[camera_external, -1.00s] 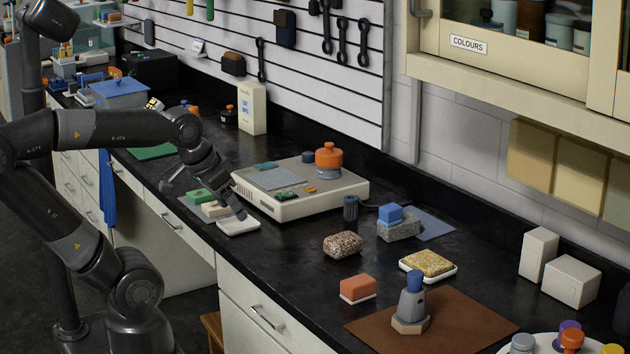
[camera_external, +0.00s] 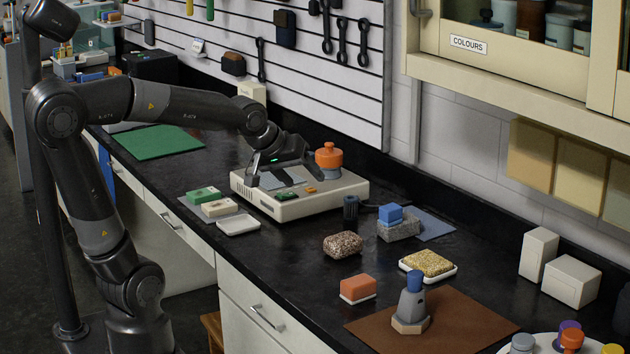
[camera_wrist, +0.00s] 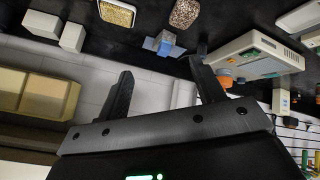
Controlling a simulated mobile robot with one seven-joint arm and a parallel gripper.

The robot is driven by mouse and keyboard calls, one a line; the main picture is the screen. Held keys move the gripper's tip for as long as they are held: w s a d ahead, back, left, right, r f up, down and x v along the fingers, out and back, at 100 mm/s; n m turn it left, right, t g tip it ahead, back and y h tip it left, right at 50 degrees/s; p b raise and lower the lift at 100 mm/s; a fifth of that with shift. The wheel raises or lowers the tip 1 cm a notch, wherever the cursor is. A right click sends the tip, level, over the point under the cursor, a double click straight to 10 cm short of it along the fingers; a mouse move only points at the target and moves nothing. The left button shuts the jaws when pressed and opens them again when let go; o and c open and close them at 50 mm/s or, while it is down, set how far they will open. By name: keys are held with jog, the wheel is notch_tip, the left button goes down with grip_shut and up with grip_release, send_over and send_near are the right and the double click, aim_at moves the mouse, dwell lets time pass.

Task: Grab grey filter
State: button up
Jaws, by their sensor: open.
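A flat grey square sheet (camera_external: 291,175), which looks like the grey filter, lies on top of the white device (camera_external: 318,202). My gripper (camera_external: 283,175) is open and empty over the left part of the device and hides part of the sheet in the external view. In the wrist view, my gripper's two fingers (camera_wrist: 160,68) stand wide apart with nothing between them. The white device also shows there (camera_wrist: 262,62), right of the fingers.
An orange-topped knob (camera_external: 328,156) stands on the device's far side. Green (camera_external: 203,195) and cream (camera_external: 218,207) blocks and a white tray (camera_external: 238,224) lie to its left. A blue block on a grey stone (camera_external: 399,229) and a speckled block (camera_external: 343,244) sit to its right.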

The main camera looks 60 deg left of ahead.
jog(key=w+a+f+n+t, duration=0.2)
jog(key=w+n, duration=0.5)
jog(key=w, duration=0.3)
jog(key=w+a+f+n+t, duration=0.2)
jog(key=w+f+n+t, duration=0.1)
jog(key=w+n, duration=0.55)
jog(key=w+a+r+n+t+y, duration=0.2)
jog(key=w+a+r+n+y, duration=0.1)
jog(key=a+n, duration=0.6)
jog(key=w+a+r+n+t+y, duration=0.1)
jog(key=w+a+r+n+y, duration=0.2)
jog(key=a+n, duration=0.6)
send_near(347, 203)
jog(key=x, duration=0.4)
jog(key=shift+w+a+r, duration=0.15)
jog(key=shift+a+r, duration=0.05)
jog(key=shift+a, duration=0.3)
jog(key=shift+w+a, duration=0.25)
jog(key=shift+w, duration=0.4)
jog(key=shift+d+f+x, duration=0.1)
jog(key=shift+d+x, duration=0.1)
jog(key=shift+x, duration=1.35)
jog(key=shift+d+f+x, duration=0.15)
jog(key=shift+x, duration=1.35)
jog(key=shift+w, duration=0.1)
jog(key=shift+c, duration=0.4)
